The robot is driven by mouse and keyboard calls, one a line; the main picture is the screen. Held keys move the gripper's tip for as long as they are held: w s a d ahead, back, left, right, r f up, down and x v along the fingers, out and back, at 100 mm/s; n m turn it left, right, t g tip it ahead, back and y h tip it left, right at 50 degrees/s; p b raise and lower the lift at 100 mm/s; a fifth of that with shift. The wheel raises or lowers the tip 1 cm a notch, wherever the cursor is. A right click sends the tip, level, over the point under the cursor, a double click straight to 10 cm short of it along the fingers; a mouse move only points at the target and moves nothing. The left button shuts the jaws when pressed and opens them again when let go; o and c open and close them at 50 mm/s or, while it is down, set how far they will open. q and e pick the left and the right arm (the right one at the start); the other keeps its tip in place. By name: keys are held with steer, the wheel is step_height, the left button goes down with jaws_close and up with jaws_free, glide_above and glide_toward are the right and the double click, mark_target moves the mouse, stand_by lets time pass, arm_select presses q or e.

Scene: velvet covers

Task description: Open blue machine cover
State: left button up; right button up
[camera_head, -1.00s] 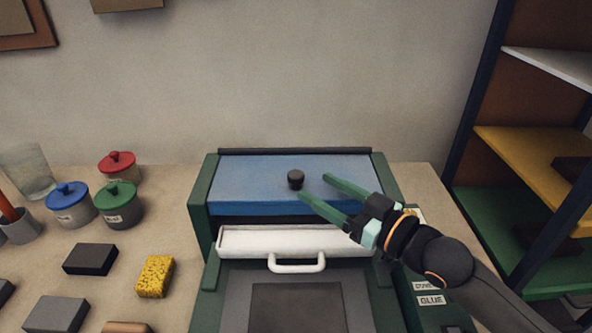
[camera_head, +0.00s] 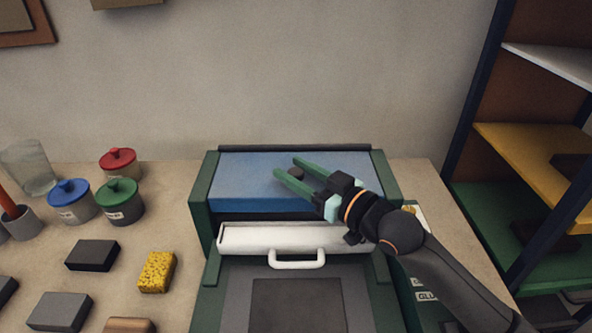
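The blue machine cover (camera_head: 243,184) lies closed on top of the green machine (camera_head: 201,200). Its black knob (camera_head: 295,173) stands near the middle of the cover. My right gripper (camera_head: 284,167) reaches in from the right over the cover. Its two green fingers are apart, with the knob between them and partly hidden by the nearer finger. I cannot tell whether the fingers touch the knob. My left gripper is not in view.
A white panel with a handle (camera_head: 297,258) sits in front of the cover. Lidded jars (camera_head: 118,202), a yellow sponge (camera_head: 157,272) and dark blocks (camera_head: 92,255) are on the table at left. A shelf (camera_head: 530,160) stands at right, and a wall is behind.

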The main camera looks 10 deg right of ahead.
jaws_close()
stand_by(1.1)
